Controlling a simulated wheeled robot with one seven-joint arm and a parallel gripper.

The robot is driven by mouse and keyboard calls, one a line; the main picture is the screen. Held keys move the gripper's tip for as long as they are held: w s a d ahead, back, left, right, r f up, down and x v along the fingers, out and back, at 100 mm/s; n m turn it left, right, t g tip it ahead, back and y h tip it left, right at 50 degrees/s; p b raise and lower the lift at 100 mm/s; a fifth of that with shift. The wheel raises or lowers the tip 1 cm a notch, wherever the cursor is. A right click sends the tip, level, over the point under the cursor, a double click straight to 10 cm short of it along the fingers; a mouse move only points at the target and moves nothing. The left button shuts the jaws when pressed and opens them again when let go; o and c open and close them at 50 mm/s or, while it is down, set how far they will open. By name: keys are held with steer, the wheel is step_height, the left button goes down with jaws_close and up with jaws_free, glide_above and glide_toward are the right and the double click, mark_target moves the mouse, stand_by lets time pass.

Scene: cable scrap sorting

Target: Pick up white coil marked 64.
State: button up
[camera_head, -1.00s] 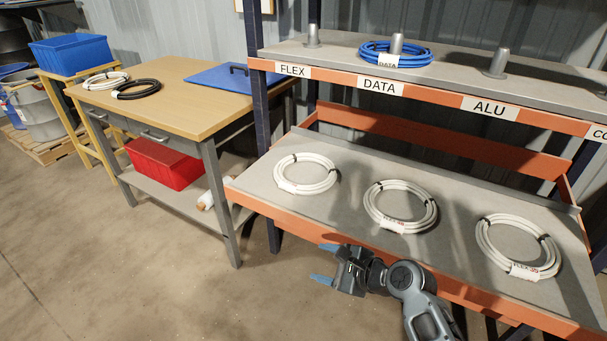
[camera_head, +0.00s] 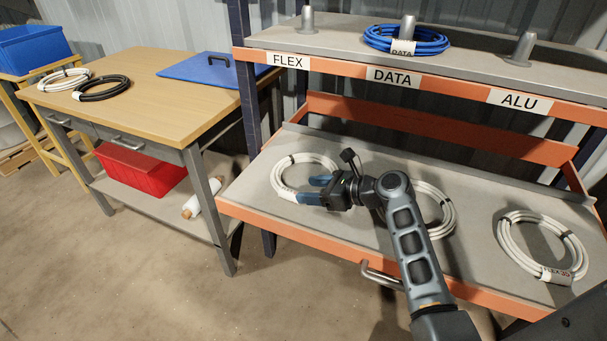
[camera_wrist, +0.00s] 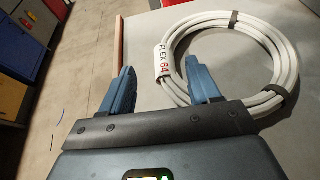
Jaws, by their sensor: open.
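The white coil marked 64 (camera_wrist: 228,28) lies flat on the grey shelf in the wrist view, its label reading FLEX 64 and dark ties around it. In the head view it is the leftmost white coil (camera_head: 287,160), its front right partly hidden by my gripper. My gripper (camera_head: 308,189) is open, with blue fingers pointing left over the coil's near side.
Two more white coils lie on the grey shelf (camera_head: 478,225): a middle one (camera_head: 443,205) partly behind my arm, and a right one (camera_head: 505,232). An orange front edge (camera_head: 275,218) borders the shelf. Above, a blue coil (camera_head: 375,42) sits around a peg. A wooden table (camera_head: 165,95) stands left.

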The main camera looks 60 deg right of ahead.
mark_target(292, 192)
steer(key=x, duration=0.2)
steer(key=f+b+x, duration=0.1)
steer(key=x, duration=0.2)
steer(key=shift+s+d+f, duration=0.1)
steer(key=shift+d, duration=0.1)
steer(key=shift+w+f, duration=0.15)
steer(key=shift+w, duration=0.25)
jaws_close()
